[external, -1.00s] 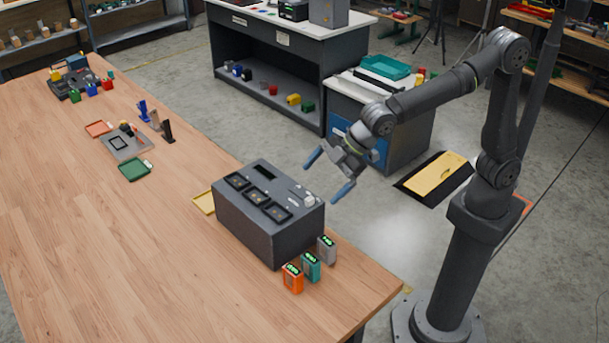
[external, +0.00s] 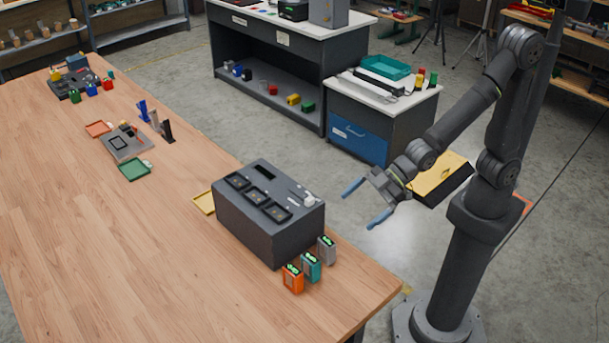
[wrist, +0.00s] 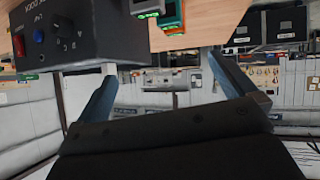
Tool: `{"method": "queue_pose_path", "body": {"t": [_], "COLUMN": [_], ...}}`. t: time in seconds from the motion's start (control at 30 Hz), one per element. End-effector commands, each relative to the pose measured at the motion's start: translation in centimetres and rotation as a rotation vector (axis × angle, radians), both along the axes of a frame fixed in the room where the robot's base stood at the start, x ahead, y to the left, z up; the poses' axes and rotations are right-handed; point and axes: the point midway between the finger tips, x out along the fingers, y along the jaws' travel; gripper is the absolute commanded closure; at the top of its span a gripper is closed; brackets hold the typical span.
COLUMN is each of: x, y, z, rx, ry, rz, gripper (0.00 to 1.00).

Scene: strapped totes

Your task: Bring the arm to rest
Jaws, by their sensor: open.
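My gripper (external: 360,205) is open and empty in the external view, with its blue-tipped fingers spread apart. It hangs in the air past the table's right edge, to the right of the dark grey box unit (external: 268,215). In the wrist view, my gripper (wrist: 165,92) also shows nothing between its fingers. My arm is bent, with the forearm sloping down to the left from a high elbow.
The wooden table (external: 100,220) carries the box unit, with orange (external: 292,278), teal (external: 311,267) and grey (external: 327,249) small devices at its near corner. A blue-drawer cabinet (external: 358,140) stands behind my gripper. A yellow-topped case (external: 440,178) is on the floor near my arm.

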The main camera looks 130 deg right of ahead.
Motion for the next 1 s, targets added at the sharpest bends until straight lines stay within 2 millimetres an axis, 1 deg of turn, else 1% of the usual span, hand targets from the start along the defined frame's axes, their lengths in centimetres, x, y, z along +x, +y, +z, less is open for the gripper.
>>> {"method": "queue_pose_path", "body": {"t": [0.03, 0.3, 0.67, 0.83, 1.0], "x": [-0.6, -3.8, -8.6, -7.4, -6.8], "y": [0.5, 2.6, 5.1, 4.7, 4.6], "z": [-0.4, -1.6, -2.7, -3.2, -3.4], "rx": [0.007, 0.043, 0.091, 0.092, 0.092], "ry": [-0.016, -0.115, -0.242, -0.250, -0.250], "rz": [-0.002, -0.012, -0.029, -0.030, -0.029], "gripper": [0.00, 0.00, 0.00, 0.00, 0.00]}}
